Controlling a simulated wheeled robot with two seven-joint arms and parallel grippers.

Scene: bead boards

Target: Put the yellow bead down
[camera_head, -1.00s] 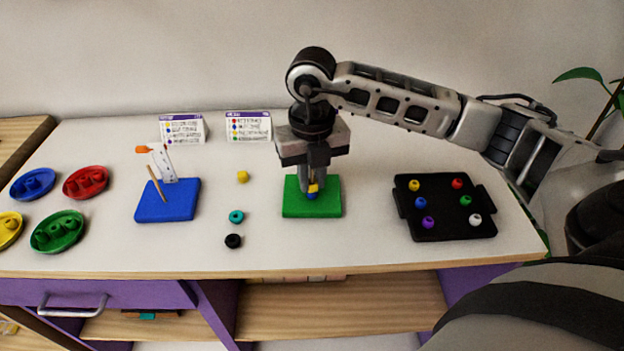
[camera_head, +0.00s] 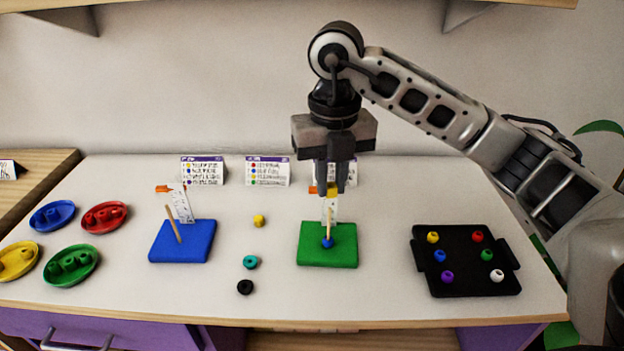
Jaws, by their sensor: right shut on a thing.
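My right gripper (camera_head: 331,190) is shut on a yellow bead (camera_head: 334,190). It holds the bead in the air above the green board (camera_head: 342,258). A thin wooden peg (camera_head: 328,220) stands on this board, its top just below the gripper. A blue bead (camera_head: 327,243) sits low on that peg. Another yellow bead (camera_head: 259,221) lies loose on the table between the two boards. A third yellow bead (camera_head: 433,237) is in the black tray (camera_head: 457,272). My left gripper is out of view.
A blue board (camera_head: 190,250) has a leaning peg without beads. A teal bead (camera_head: 250,262) and a black bead (camera_head: 245,287) lie on the table. Several coloured dishes (camera_head: 72,262) are at the left.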

